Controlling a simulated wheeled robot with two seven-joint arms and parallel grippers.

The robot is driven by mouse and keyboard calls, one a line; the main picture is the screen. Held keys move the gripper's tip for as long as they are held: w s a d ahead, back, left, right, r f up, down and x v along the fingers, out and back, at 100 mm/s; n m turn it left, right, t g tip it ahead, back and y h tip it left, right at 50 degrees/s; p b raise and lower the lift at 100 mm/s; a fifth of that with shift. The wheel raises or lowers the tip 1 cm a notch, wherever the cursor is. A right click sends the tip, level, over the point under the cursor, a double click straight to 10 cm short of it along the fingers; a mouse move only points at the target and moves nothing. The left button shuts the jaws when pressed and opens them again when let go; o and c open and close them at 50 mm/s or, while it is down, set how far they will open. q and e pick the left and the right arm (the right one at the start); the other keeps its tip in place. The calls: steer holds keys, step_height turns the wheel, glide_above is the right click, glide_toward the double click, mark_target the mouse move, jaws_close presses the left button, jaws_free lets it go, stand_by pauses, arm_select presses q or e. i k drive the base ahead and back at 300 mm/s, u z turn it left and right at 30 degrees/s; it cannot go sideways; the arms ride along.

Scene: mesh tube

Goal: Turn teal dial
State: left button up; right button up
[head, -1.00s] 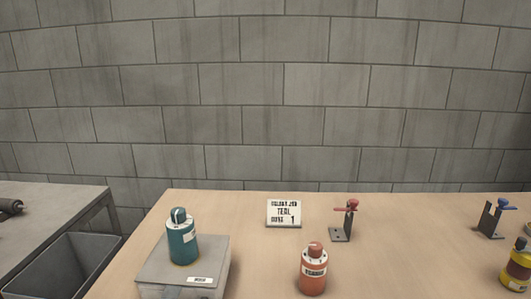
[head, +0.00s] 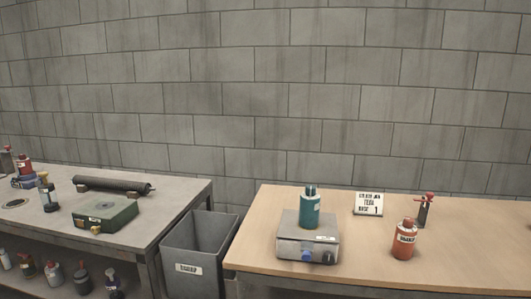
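A teal bottle-like canister (head: 310,208) with a dark teal top stands upright on a grey box-shaped unit (head: 291,243) at the left end of the wooden table. The unit's front has a blue knob (head: 306,255) and a dark knob (head: 328,258). A white sign (head: 369,204) behind it reads "TEAL" and "1"; its smaller print is hard to read. Neither of my grippers is in view.
An orange canister (head: 404,240) and a red-handled valve stand (head: 424,210) are on the wooden table (head: 462,250). A grey bin (head: 200,245) stands between the tables. The left grey table (head: 160,218) holds a green case (head: 105,214), a dark roller (head: 112,185) and bottles.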

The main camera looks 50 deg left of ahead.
mark_target(310, 190)
steer(key=u, duration=1.15)
steer(key=i, duration=0.3)
steer(key=u, duration=0.05)
